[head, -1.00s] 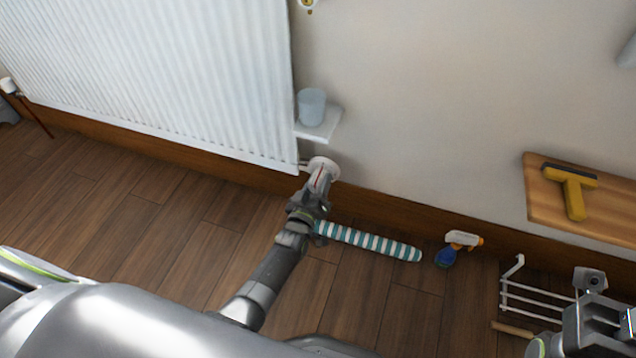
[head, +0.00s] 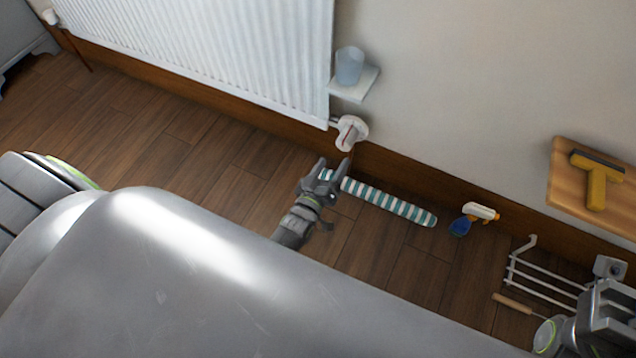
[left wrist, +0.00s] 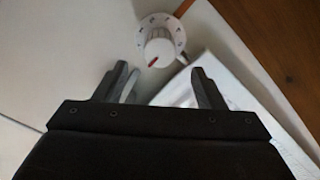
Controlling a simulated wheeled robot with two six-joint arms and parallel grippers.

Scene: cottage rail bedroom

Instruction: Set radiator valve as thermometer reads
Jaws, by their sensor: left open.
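The radiator valve is a white round knob (head: 349,132) at the lower right corner of the white radiator (head: 215,60). In the left wrist view the knob (left wrist: 160,46) shows marks around its rim and a red line at its lower left; I cannot read the marks surely. My left gripper (head: 333,166) is open and empty, just below the knob and apart from it. Its two fingers (left wrist: 158,85) also show in the left wrist view, below the knob. My right gripper (head: 612,312) is at the lower right, its jaws unclear. No thermometer shows now.
A small shelf (head: 365,86) with a cup (head: 349,65) is above the knob. A striped roll (head: 390,204) and a spray bottle (head: 473,218) lie along the wall. A white rack (head: 545,275) and a wooden board (head: 565,190) with a yellow tool (head: 597,185) are at right.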

